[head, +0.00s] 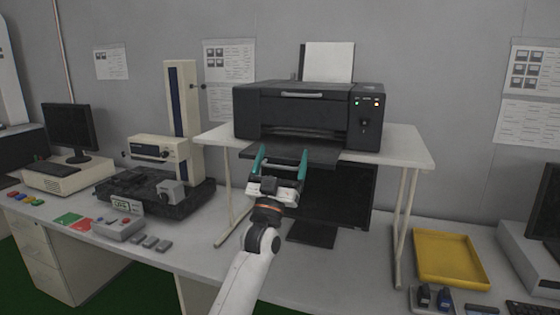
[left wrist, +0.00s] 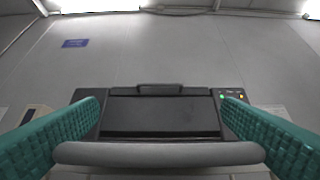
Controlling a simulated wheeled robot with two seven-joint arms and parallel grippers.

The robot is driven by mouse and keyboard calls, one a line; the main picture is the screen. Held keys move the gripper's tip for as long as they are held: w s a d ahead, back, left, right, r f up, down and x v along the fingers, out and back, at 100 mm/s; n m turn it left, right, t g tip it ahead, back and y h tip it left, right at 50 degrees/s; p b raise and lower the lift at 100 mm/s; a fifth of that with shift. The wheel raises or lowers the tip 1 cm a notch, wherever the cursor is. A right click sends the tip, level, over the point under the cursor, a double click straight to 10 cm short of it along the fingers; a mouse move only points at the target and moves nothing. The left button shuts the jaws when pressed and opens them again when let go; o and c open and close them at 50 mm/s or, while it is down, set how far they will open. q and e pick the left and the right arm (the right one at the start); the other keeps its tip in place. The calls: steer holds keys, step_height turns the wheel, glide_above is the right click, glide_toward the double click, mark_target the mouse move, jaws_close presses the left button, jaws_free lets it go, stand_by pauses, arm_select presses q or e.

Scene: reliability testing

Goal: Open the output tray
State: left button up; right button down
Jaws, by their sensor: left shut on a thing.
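The black printer (head: 308,115) stands on a white raised stand. Its dark output tray (head: 322,153) sticks out flat at the front, below the paper slot. My left gripper (head: 282,156) is at the tray's front edge, with its two teal fingers spread to either side of a part of it. In the left wrist view a grey rounded bar (left wrist: 160,153) at the tray's front spans the space between the fingers, with the printer (left wrist: 160,113) behind it. The exact contact is hard to see. My right gripper is not in view.
A dark monitor (head: 338,197) stands under the white stand (head: 405,150), close to my left gripper. A yellow tray (head: 450,283) lies at the right. A measuring device (head: 155,190) and a small grey control box (head: 120,226) are at the left.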

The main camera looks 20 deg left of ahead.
arm_select(q)
steer(key=shift+w+d, duration=0.1)
steer(key=shift+w, duration=0.2)
steer(key=o, duration=1)
steer(key=shift+w+f, duration=0.1)
steer(key=shift+w, duration=0.05)
steer(key=shift+o, duration=0.4)
steer(key=shift+s, duration=0.25)
steer(key=shift+b+v, duration=0.4)
steer(key=shift+v, duration=0.75)
steer(key=b+v, duration=0.2)
steer(key=v, duration=0.7)
steer(key=shift+s, duration=0.25)
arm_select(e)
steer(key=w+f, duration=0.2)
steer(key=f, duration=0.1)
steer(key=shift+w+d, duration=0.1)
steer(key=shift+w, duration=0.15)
arm_select(q)
steer(key=shift+f, duration=0.15)
